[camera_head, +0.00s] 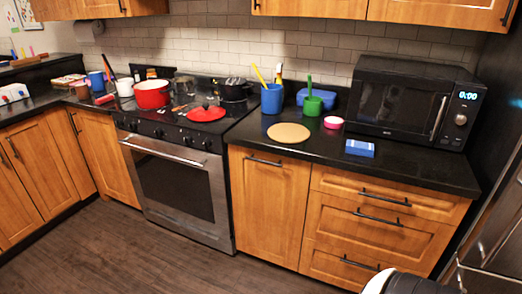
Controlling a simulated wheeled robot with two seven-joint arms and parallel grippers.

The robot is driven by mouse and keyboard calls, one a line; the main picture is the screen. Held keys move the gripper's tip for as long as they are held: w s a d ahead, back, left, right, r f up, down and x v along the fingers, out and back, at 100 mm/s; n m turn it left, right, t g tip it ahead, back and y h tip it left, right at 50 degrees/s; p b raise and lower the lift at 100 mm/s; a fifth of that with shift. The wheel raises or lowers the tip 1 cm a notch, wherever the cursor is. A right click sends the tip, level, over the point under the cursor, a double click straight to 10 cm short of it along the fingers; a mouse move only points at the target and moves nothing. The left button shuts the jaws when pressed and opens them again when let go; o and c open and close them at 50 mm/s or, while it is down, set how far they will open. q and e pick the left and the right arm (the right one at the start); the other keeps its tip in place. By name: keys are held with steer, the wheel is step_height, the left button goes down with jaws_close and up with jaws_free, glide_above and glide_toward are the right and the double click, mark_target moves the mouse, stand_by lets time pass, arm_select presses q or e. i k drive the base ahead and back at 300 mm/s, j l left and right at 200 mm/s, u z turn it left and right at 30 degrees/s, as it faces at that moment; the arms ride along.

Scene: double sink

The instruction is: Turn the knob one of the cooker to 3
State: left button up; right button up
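The cooker (176,190) stands left of centre, built in between wooden cabinets, with a black top and a steel oven door that is shut. A row of small dark knobs (187,140) runs along its front panel, above the door handle (160,150). The knobs' numbers and settings are too small to read, and I cannot tell which is knob one. A red pot (152,94), a red lid (206,114) and a dark pan (234,91) sit on the cooker top. Neither of my grippers is in view.
Right of the cooker, the black counter holds a round tan board (288,133), a blue cup (271,99), a green cup (313,105), a blue box (360,148) and a black microwave (410,105). The wooden floor (150,255) before the cooker is clear.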

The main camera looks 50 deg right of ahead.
mark_target(119, 122)
steer(key=i+z, duration=0.25)
steer(key=z, duration=0.2)
steer(key=i+j+z, duration=0.15)
steer(key=z, duration=0.35)
steer(key=i+j+z, duration=0.25)
steer(key=z, duration=0.2)
steer(key=i+j+z, duration=0.25)
steer(key=z, duration=0.25)
